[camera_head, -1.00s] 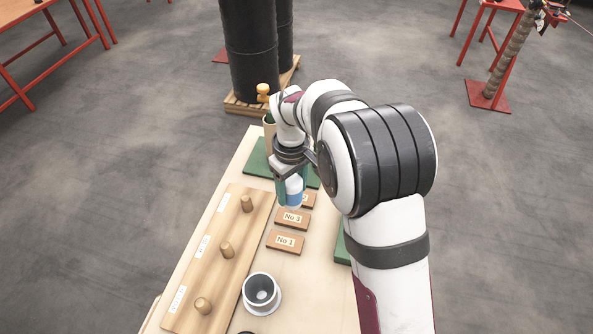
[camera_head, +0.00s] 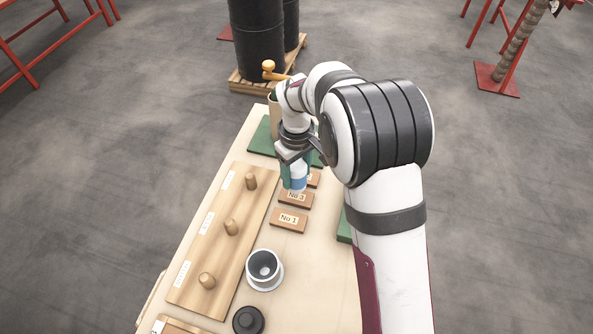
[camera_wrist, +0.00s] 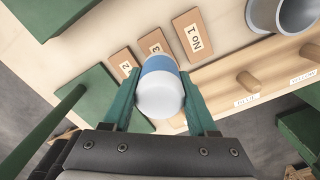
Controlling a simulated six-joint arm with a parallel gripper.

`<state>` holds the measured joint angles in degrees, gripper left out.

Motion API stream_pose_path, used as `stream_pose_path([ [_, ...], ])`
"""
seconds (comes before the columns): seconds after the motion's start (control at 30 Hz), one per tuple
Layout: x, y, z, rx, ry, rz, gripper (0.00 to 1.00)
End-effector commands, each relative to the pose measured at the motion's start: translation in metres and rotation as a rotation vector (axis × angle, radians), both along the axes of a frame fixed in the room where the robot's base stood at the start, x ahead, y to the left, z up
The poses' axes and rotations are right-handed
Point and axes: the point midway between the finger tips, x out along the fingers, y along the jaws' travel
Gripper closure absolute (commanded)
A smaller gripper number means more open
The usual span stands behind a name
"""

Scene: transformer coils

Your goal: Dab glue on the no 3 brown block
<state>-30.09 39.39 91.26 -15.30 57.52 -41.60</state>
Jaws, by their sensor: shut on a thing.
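The no 3 brown block (camera_head: 296,199) is the middle one of a row of brown blocks in the head view. It also shows in the wrist view (camera_wrist: 153,44). My gripper (camera_head: 294,181) is shut on a white and blue bottle (camera_wrist: 159,85), with one green finger on each side. The bottle is over the far edge of the no 3 block and hides part of it. I cannot tell whether they touch. The no 1 block (camera_head: 289,222) lies nearer the camera. The no 2 block (camera_wrist: 124,64) is on the other side, partly hidden in the head view.
A wooden board with upright pegs (camera_head: 231,228) lies left of the blocks. A white, grey-lined cup (camera_head: 264,270) and a black round part (camera_head: 248,320) stand nearer. A green plate (camera_wrist: 72,90) with a green rod lies beyond the no 2 block. Bare tabletop surrounds the no 1 block.

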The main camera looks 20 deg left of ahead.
Motion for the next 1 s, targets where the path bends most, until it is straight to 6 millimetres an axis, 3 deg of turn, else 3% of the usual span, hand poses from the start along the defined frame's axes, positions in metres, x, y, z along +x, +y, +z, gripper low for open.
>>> stream_pose_path([
  [0.73,0.0,0.0,-0.006,0.0,0.0,0.0,1.0],
  [1.0,0.001,0.0,0.022,0.001,-0.003,0.0,1.0],
])
